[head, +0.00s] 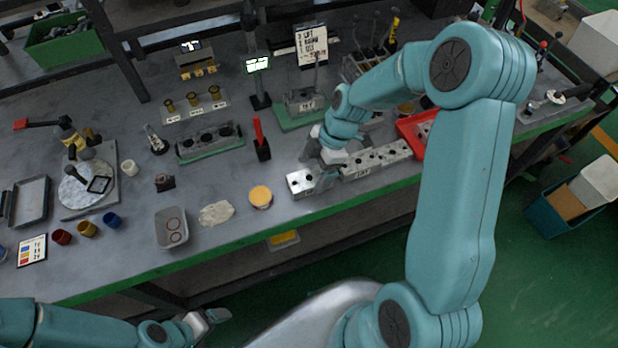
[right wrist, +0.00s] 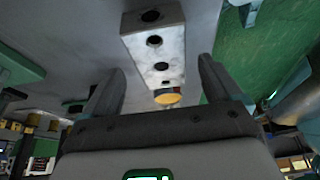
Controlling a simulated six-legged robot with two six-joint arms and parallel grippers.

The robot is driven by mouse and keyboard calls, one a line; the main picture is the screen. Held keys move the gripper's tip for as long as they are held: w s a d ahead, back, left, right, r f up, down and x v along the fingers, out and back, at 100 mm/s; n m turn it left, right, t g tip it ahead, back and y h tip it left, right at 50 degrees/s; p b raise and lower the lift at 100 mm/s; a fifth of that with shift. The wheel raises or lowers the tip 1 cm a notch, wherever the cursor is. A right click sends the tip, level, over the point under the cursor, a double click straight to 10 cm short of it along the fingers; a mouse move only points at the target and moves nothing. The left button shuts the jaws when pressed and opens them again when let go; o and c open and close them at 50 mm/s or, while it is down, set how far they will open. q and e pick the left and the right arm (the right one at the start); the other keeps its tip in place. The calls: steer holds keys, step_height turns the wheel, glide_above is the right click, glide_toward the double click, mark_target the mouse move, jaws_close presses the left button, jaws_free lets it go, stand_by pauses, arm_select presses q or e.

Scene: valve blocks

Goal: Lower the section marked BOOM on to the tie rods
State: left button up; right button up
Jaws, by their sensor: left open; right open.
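A row of grey valve sections (head: 375,160) with dark round holes lies near the bench's front edge; its small label is not clearly legible. A pale section (head: 300,183) shows at its left end, the join hidden by my right gripper (head: 322,172). That gripper is open, low at the row. In the right wrist view a holed grey block (right wrist: 157,45) lies between its open fingers (right wrist: 160,80); contact cannot be told. A block on a green base (head: 303,103) stands behind with a thin upright rod. I cannot tell which section reads BOOM. My left gripper (head: 208,320) is open and empty, off the bench.
A yellow-topped tub (head: 260,196) and a grey tray (head: 171,228) stand left of the row. A red tray (head: 411,130) lies at its right. A red-handled tool (head: 259,138) stands in a holder behind. A lettered sign (head: 311,45) stands farther back.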

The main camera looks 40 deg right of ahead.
mark_target(309, 177)
steer(key=shift+s+x, duration=0.2)
steer(key=shift+x, duration=1)
steer(key=shift+w+a+f, duration=0.2)
steer(key=shift+w+f, duration=0.05)
steer(key=shift+f, duration=0.2)
steer(key=shift+s+r, duration=0.1)
steer(key=shift+s, duration=0.05)
steer(key=c, duration=1.4)
steer(key=shift+r, duration=0.1)
